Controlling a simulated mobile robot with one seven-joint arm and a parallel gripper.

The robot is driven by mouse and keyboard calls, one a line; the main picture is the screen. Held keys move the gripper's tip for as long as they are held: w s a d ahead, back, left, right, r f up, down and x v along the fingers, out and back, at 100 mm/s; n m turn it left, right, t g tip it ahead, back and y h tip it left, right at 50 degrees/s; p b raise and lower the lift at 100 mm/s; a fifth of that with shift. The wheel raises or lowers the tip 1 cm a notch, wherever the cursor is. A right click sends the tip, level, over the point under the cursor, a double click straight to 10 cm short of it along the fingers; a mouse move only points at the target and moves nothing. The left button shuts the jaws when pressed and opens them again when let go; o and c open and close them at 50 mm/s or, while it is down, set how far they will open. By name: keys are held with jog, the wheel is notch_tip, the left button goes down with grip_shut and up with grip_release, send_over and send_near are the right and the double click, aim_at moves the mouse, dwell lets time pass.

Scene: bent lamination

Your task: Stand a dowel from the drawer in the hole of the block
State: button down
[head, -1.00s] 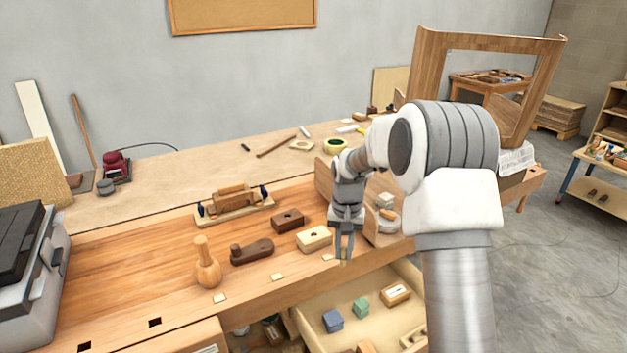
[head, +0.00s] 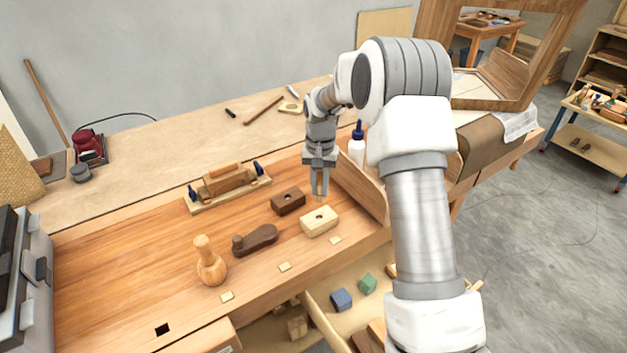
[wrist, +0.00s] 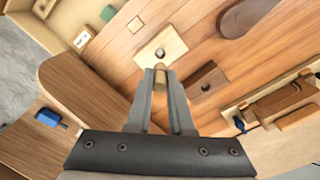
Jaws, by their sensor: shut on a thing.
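My gripper (head: 320,193) is shut on a short wooden dowel (wrist: 160,74), which shows between the fingertips in the wrist view. The gripper points down above the bench, just behind the pale block in the head view. The pale wooden block (head: 320,222) has a dark hole in its top; it also shows in the wrist view (wrist: 170,43), just beyond the fingertips. A dark brown block (head: 288,202) with a hole stands to its left; it also shows in the wrist view (wrist: 207,85). The drawer (head: 325,312) is open below the bench front.
A blue block (head: 341,299) and a green block (head: 367,284) lie in the drawer. A dark wooden tool (head: 255,239) and a turned wooden piece (head: 209,262) stand left on the bench. An upright wooden board (head: 360,188) and a glue bottle (head: 357,146) are right of the gripper.

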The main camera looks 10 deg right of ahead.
aim_at(319, 201)
jog(key=shift+f+b, duration=1.65)
jog(key=shift+f, duration=0.95)
jog(key=shift+f+b, duration=0.75)
jog(key=shift+f, duration=0.2)
dwell(0.9)
jog(key=c, duration=0.7)
grip_release()
jog(key=shift+c, duration=0.2)
jog(key=shift+o, duration=0.3)
jog(key=o, duration=0.3)
jog(key=shift+o, duration=0.2)
jog(key=shift+r, duration=0.15)
jog(key=shift+r+p, duration=2.5)
jog(key=shift+r, duration=1.35)
